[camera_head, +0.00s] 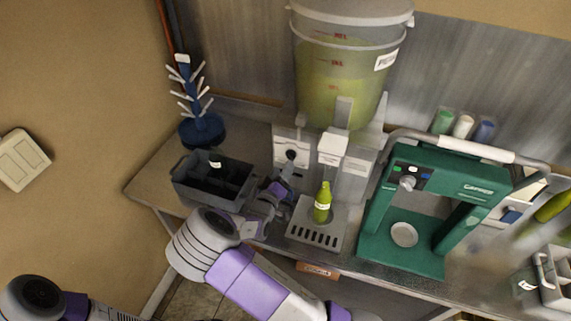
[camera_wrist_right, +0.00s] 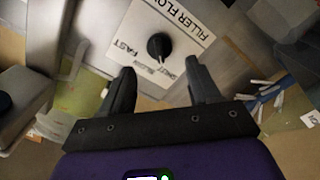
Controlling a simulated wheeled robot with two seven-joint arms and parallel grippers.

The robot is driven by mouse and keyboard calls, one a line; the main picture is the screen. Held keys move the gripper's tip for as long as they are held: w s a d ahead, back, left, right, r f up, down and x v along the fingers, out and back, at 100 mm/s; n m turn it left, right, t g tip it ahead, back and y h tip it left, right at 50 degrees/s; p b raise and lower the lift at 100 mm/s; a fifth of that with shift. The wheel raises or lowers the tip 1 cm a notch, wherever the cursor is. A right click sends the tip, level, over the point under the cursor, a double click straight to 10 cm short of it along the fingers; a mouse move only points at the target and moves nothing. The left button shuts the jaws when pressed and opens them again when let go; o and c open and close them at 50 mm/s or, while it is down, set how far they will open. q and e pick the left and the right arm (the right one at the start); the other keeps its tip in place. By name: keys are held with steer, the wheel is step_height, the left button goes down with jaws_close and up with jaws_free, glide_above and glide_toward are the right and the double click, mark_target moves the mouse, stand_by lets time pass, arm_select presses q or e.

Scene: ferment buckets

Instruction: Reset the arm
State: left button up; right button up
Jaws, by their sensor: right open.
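My right gripper (camera_head: 284,182) is in front of the filler's white control panel (camera_head: 286,138). In the right wrist view the right gripper (camera_wrist_right: 161,78) has its two dark fingers spread apart, with nothing between them. The black filler knob (camera_wrist_right: 159,46) lies beyond the fingertips, apart from them; it also shows in the head view (camera_head: 291,155). My right arm (camera_head: 250,279) reaches up from the bottom of the head view. Part of my left arm (camera_head: 36,296) shows at the lower left, but its gripper is not seen.
A green bottle (camera_head: 322,203) stands on the drip tray (camera_head: 303,231) below the spout. A dark crate (camera_head: 183,190) and a blue bottle tree (camera_head: 201,131) are at the left. The large bucket (camera_head: 345,75) is above, and a green capping machine (camera_head: 377,240) is to the right.

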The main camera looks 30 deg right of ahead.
steer(key=shift+v, duration=1.25)
